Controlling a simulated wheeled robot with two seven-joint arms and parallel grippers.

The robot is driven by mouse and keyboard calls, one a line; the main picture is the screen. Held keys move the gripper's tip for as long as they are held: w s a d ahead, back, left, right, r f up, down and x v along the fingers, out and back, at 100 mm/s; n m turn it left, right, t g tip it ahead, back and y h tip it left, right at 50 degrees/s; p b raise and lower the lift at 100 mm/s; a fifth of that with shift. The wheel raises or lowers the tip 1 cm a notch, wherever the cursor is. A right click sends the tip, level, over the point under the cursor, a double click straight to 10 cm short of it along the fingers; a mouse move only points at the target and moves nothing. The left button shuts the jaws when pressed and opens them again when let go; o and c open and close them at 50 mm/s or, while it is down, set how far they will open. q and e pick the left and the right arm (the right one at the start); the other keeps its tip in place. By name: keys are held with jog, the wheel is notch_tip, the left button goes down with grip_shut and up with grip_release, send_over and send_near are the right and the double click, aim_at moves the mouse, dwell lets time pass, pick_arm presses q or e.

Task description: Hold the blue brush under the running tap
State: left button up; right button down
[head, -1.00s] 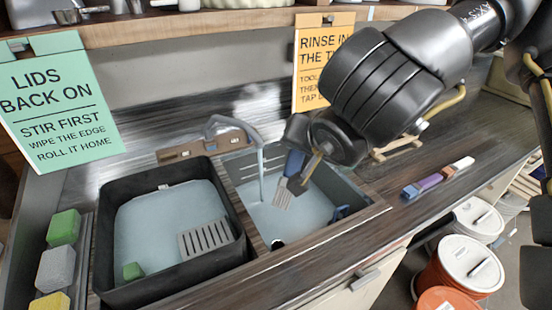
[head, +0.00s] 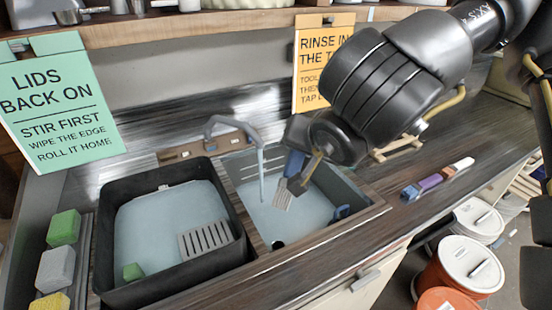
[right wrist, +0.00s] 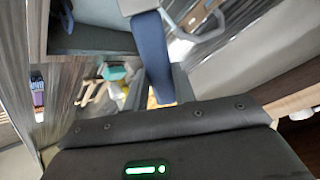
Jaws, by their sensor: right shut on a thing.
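The blue brush (head: 294,163) hangs tilted over the right basin, its pale bristles (head: 283,199) pointing down. My right gripper (head: 299,184) is shut on its blue handle, which also shows in the right wrist view (right wrist: 152,55). The grey tap (head: 234,124) lets a thin water stream (head: 262,175) fall into the right basin (head: 361,193). In the head view the bristles are just right of the stream, with a small gap. Their depth relative to the stream is hard to tell. My left gripper is not in view.
A black tub (head: 103,235) of water with a grey grate (head: 206,240) stands left of the basin. Sponges (head: 55,268) line the left edge. A purple-and-white tool (head: 437,179) lies on the right counter. Lidded buckets (head: 470,262) stand on the floor at right.

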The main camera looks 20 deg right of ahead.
jog(key=shift+s+a+r+p, duration=0.3)
jog(key=shift+s+a+r, duration=1.5)
jog(key=shift+r, duration=0.2)
jog(key=shift+d, duration=0.1)
jog(key=shift+w+r, duration=0.1)
jog(key=shift+r, duration=0.05)
jog(key=w+n+y, duration=0.2)
jog(key=w, duration=0.5)
jog(key=w+d+f+m+h, duration=0.2)
jog(key=w+d+f, duration=0.1)
jog(key=d+f, duration=0.5)
jog(key=shift+f, duration=0.95)
